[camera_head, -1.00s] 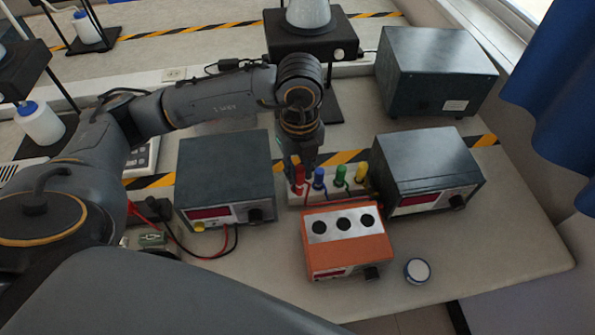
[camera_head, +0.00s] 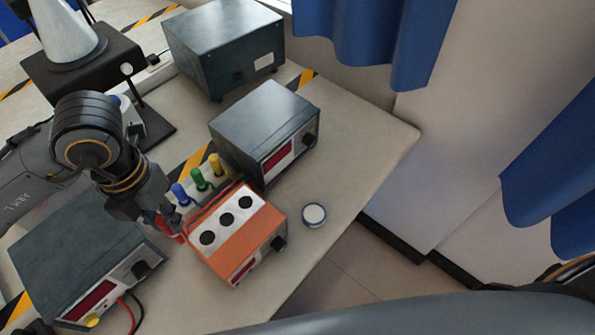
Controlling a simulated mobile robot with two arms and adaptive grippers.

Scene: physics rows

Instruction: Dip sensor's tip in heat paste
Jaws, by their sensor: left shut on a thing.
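A row of sensors with coloured handles stands behind the orange box: blue (camera_head: 180,194), green (camera_head: 199,179) and yellow (camera_head: 215,164). The red sensor (camera_head: 180,237) is at the near left end of the row, with a red lead beside it. My left gripper (camera_head: 168,222) is shut on the red sensor and hides much of it. I cannot tell whether its tip is clear of the holder. A small round open jar of pale heat paste (camera_head: 314,214) stands on the table right of the orange box. My right gripper is not in view.
The orange box (camera_head: 238,238) with several dark round holes in its top stands between the gripper and the jar. Dark instrument boxes stand behind (camera_head: 265,130) and at left (camera_head: 80,265). The table (camera_head: 335,190) is bare around the jar, near its right edge.

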